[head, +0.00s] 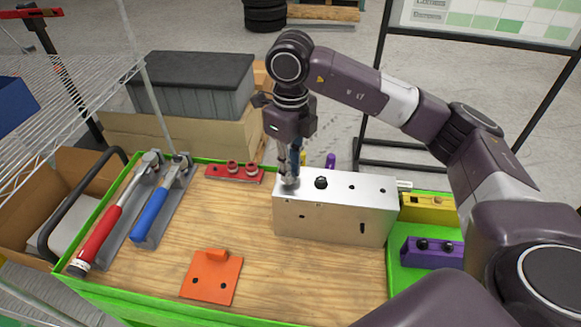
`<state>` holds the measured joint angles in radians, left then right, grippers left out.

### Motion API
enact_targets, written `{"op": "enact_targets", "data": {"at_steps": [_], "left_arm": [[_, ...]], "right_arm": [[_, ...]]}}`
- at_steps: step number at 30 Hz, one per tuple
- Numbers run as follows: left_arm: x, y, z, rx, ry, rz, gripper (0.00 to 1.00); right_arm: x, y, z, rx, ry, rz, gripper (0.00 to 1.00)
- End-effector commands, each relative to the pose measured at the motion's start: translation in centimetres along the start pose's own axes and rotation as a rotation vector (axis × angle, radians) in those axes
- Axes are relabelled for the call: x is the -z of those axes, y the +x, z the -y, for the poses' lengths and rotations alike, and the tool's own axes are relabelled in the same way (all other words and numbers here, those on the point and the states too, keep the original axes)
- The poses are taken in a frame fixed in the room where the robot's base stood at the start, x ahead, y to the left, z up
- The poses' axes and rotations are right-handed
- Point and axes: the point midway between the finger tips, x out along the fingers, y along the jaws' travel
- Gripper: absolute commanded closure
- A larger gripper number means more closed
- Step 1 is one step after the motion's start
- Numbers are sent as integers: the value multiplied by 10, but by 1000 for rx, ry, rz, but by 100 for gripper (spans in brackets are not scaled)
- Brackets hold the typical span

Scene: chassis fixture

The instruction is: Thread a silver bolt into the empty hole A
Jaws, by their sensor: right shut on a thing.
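The silver block (335,217) stands on the wooden worktop. Its top has a large dark bolt head or hole (320,182) and small dark holes further right (351,187). No label for hole A is readable. My right gripper (289,180) points down at the left end of the block's top. It is shut on a small silver piece that looks like the bolt, mostly hidden by the fingers. I cannot tell whether this piece is inside a hole. My left gripper is not in view.
A red-handled tool (97,236) and a blue-handled tool (152,214) lie in holders at left. An orange plate (212,277), a red holder (233,173), a yellow block (428,209) and a purple block (432,253) surround the silver block.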

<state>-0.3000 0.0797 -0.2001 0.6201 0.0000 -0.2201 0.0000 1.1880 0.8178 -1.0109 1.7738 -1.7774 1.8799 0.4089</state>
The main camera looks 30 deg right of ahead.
Motion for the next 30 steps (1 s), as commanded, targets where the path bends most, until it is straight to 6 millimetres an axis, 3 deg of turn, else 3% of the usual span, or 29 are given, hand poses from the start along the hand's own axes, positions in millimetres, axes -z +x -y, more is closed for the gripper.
{"op": "enact_targets", "data": {"at_steps": [6, 13, 14, 18, 30], "left_arm": [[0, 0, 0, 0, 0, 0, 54], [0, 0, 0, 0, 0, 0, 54], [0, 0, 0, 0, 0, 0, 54], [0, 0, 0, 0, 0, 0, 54], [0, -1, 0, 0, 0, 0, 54]], "right_arm": [[3, 7, -4, -6, 161, -14, 100], [3, 7, -4, -6, 166, -14, 100], [3, 7, -4, -6, 166, -14, 83], [2, 6, -3, -5, 166, -12, 68], [1, 3, -1, -1, 170, -5, 66]]}}
